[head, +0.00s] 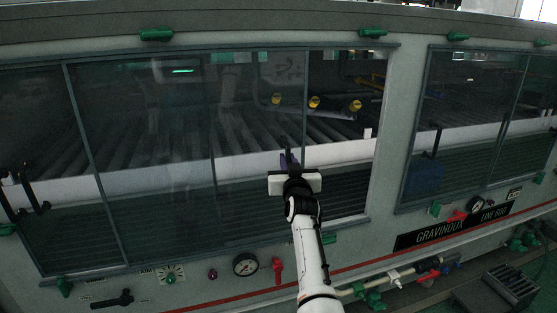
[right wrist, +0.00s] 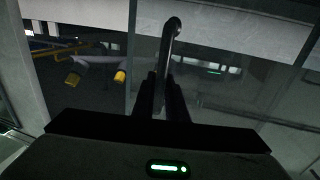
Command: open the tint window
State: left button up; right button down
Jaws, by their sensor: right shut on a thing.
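The tint window (head: 140,120) is a wide, dark glazed opening with upright dividers in the grey machine front in the head view. My right gripper (head: 289,160) is at its lower right part, shut on a dark upright handle (right wrist: 172,45). The wrist view shows the handle's bent end rising beyond the fingers (right wrist: 162,100), which hide its lower part. The handle's pane looks dull; right of its edge in the head view, a strip (head: 345,130) looks clearer and brighter, like an uncovered gap. My left gripper is not in view.
Yellow-ended pipes (head: 314,102) lie behind the window. Below it are a round gauge (head: 245,264), a red lever (head: 277,270) and a black handle (head: 122,298). A second window (head: 480,120) is at the right, above a nameplate (head: 455,228). Black handles (head: 35,190) show at far left.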

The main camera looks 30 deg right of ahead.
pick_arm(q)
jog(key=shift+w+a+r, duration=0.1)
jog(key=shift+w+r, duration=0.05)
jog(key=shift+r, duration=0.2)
pick_arm(e)
jog(key=shift+w+a, duration=0.1)
jog(key=shift+a, duration=0.3)
jog(key=c, duration=1.8)
grip_release()
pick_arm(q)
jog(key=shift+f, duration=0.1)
pick_arm(e)
jog(key=shift+o, duration=0.2)
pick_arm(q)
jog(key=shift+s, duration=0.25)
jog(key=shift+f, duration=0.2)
pick_arm(e)
jog(key=v, duration=1)
jog(key=shift+a, duration=0.15)
